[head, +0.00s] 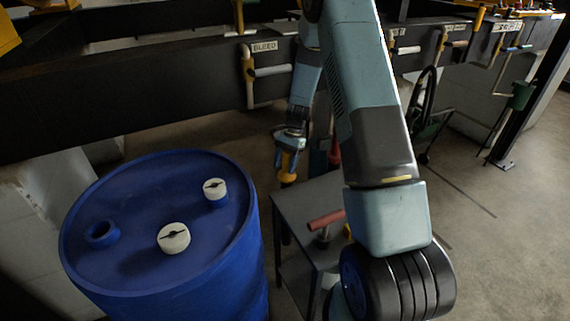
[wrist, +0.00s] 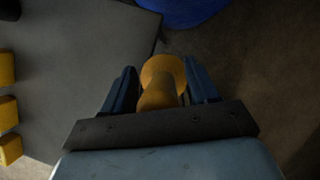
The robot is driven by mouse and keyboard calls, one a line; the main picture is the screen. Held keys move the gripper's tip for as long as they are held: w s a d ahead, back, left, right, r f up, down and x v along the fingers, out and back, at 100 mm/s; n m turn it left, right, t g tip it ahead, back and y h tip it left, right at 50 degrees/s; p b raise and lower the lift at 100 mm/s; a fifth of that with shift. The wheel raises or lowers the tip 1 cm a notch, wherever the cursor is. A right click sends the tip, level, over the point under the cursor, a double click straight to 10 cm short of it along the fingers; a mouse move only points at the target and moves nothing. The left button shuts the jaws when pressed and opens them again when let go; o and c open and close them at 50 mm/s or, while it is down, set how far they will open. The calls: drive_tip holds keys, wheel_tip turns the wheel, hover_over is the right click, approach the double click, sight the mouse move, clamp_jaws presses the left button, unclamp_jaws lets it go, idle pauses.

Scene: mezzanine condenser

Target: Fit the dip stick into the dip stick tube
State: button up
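The same yellow-orange piece shows under the fingers in the head view (head: 288,166). I cannot clearly identify the dip stick tube; the blue drum top has an open round collar (head: 101,234).
The blue drum (head: 140,272) stands at the left with two white caps (head: 173,238). The grey table (head: 290,212) carries a red cylinder (head: 326,219). A dark beam with a BLEED label (head: 265,46) and pipes (head: 249,75) runs behind. Open floor lies at the right.

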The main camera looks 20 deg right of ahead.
drive_tip(key=shift+o, duration=0.6)
drive_tip(key=v, duration=1.3)
drive_tip(key=shift+r, duration=0.3)
drive_tip(key=shift+w, duration=0.1)
